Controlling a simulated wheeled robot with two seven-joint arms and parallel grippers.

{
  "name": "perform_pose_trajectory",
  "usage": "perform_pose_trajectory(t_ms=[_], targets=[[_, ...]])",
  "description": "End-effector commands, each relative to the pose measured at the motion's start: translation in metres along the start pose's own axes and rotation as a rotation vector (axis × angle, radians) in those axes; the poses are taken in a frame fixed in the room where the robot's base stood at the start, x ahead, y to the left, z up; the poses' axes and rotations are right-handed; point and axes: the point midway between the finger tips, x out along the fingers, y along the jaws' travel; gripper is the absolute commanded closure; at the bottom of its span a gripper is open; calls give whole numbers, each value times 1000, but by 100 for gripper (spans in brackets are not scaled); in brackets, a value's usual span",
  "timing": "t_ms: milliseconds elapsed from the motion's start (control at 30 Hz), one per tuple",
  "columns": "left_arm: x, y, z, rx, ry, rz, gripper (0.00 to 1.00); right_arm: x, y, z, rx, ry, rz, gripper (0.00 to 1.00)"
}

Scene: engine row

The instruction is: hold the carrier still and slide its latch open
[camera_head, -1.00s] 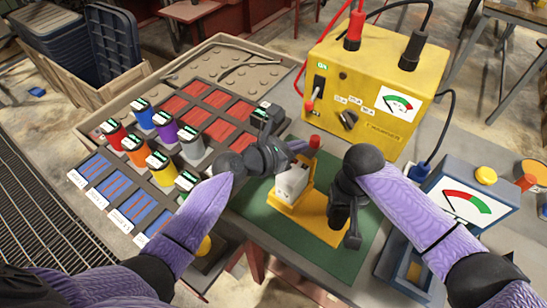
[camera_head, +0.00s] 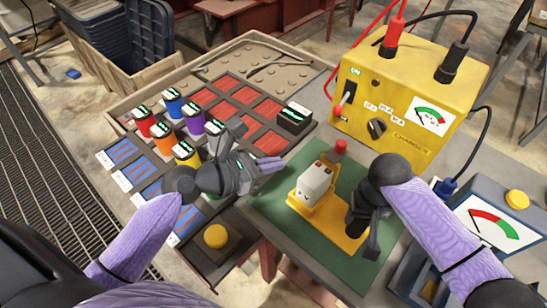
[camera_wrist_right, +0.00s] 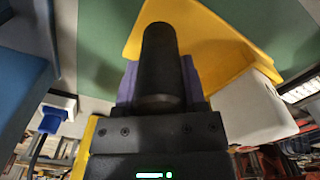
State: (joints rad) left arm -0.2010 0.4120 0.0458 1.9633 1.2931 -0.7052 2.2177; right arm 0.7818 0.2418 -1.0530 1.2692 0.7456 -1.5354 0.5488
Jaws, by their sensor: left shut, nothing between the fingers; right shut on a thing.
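The carrier (camera_head: 330,214) is a yellow piece with a white block (camera_head: 314,181) on it, on a green mat. A red knob (camera_head: 340,147) stands at its far end; I cannot tell whether it is the latch or how far the latch is slid. My right gripper (camera_head: 357,222) is shut on the carrier at its right side, its fingers partly hidden. In the right wrist view the yellow carrier (camera_wrist_right: 215,40) and the white block (camera_wrist_right: 252,108) are close by. My left gripper (camera_head: 268,167) is shut and empty, left of the carrier and apart from it.
A yellow charger box (camera_head: 405,110) with red and black leads stands behind. A tray of coloured cylinders (camera_head: 162,130) and red panels is at the left. A gauge box (camera_head: 485,222) is at the right. The green mat (camera_head: 275,215) has bare room left of the carrier.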

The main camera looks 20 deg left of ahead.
Motion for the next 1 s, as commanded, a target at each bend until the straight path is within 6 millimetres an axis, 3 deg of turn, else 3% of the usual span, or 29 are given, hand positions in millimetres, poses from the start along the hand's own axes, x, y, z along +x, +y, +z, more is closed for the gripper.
perform_pose_trajectory(t_ms=[33,67,233,567,800,1000], targets=[[0,0,0,0,0,0,100,0,0,0,-1,-1,0,100],[0,0,0,0,0,0,100,0,0,0,-1,-1,0,45],[0,0,0,0,0,0,100,0,0,0,0,-1,0,9],[0,0,0,0,0,0,100,-9,0,-1,0,2,-1,6],[0,0,0,0,0,0,100,-74,0,-1,-2,5,-1,6],[0,0,0,0,0,0,100,-112,0,-1,-1,2,0,6]])
